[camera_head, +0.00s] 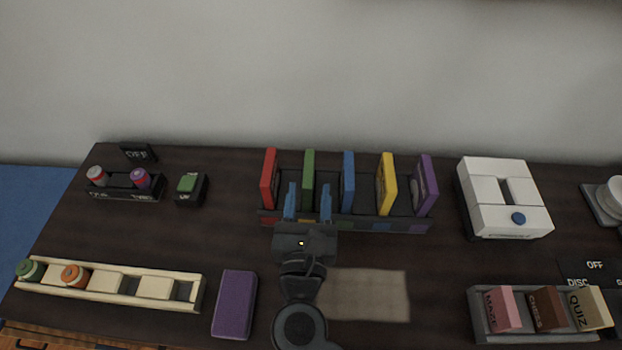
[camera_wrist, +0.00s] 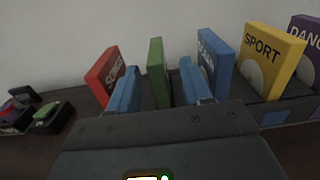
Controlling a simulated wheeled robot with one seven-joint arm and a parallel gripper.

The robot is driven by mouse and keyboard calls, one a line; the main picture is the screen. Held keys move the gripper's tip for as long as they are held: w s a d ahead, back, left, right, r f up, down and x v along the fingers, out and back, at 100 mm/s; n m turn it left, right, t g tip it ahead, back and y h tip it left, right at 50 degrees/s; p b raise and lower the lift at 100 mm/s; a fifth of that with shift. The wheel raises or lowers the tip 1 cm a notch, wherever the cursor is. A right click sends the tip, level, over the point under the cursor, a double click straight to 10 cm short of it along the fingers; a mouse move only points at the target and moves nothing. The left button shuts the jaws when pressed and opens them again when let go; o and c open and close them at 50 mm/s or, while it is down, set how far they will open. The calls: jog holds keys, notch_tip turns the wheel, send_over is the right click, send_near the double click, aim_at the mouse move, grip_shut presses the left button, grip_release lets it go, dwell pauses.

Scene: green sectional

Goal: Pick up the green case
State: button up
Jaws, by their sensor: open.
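The green case (camera_head: 308,176) stands upright in a dark rack (camera_head: 398,223), between a red case (camera_head: 269,178) and a blue case (camera_head: 347,182). My gripper (camera_head: 308,200) is open in front of it, its two blue fingers pointing at the rack. In the wrist view the green case (camera_wrist: 157,70) shows edge-on between the fingers (camera_wrist: 158,88), with a gap on both sides. Its lower part is hidden behind my gripper's body. Whether the fingertips reach past its front edge I cannot tell.
A yellow case (camera_head: 386,184) and a purple case (camera_head: 426,186) stand farther right in the rack. A purple block (camera_head: 234,304) lies at front left. A cream tray (camera_head: 110,283), a white box (camera_head: 503,198) and a grey box of cases (camera_head: 530,333) stand around. A beige mat (camera_head: 370,295) is bare.

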aim_at(309, 172)
jog(key=w+p, duration=0.1)
jog(key=w, duration=0.4)
jog(key=shift+w+a, duration=0.1)
jog(key=shift+w, duration=0.25)
grip_shut()
